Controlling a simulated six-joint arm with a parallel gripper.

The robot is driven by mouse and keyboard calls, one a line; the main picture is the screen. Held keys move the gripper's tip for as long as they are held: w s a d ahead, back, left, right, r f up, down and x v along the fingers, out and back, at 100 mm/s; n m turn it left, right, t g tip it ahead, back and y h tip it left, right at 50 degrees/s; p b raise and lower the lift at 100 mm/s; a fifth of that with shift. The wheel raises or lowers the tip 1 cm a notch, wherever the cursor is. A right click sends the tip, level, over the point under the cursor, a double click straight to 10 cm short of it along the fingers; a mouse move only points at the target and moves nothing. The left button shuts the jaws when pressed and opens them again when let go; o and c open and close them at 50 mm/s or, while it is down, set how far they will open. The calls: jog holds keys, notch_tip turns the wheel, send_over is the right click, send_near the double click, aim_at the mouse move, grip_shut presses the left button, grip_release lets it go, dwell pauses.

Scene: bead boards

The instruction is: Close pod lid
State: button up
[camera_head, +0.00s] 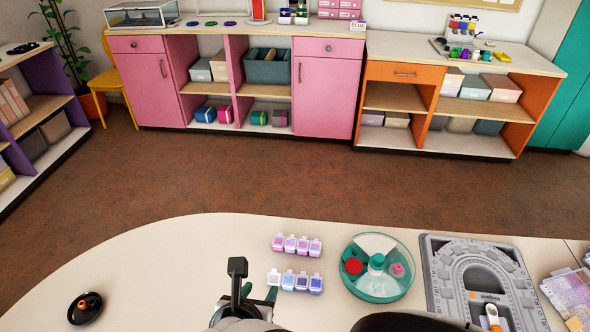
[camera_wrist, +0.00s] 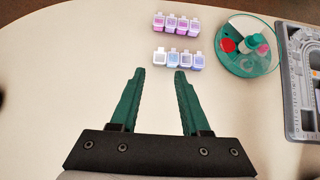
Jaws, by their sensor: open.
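Several small pods stand in two short rows on the table. The back row (camera_head: 297,245) holds pink and purple contents, and it also shows in the wrist view (camera_wrist: 176,25). The front row (camera_head: 295,281) has clear to blue contents and also shows in the wrist view (camera_wrist: 178,59). The pods have pale tops; the frames are too small to tell which lid is open. My gripper (camera_head: 258,292) has green fingers, spread apart and empty in the wrist view (camera_wrist: 160,72). It is on the near side of the front row, with no visible contact.
A round teal-rimmed divided tray (camera_head: 352,288) with red, teal and pink items stands right of the pods. A grey bead board (camera_head: 437,292) lies farther right, with a purple bead case (camera_head: 570,290) beyond. A black dish (camera_head: 84,310) sits at left. The table between dish and pods is clear.

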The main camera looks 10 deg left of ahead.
aim_at(273, 278)
jog(key=x, duration=1.6)
jog(key=shift+d, duration=0.1)
grip_shut()
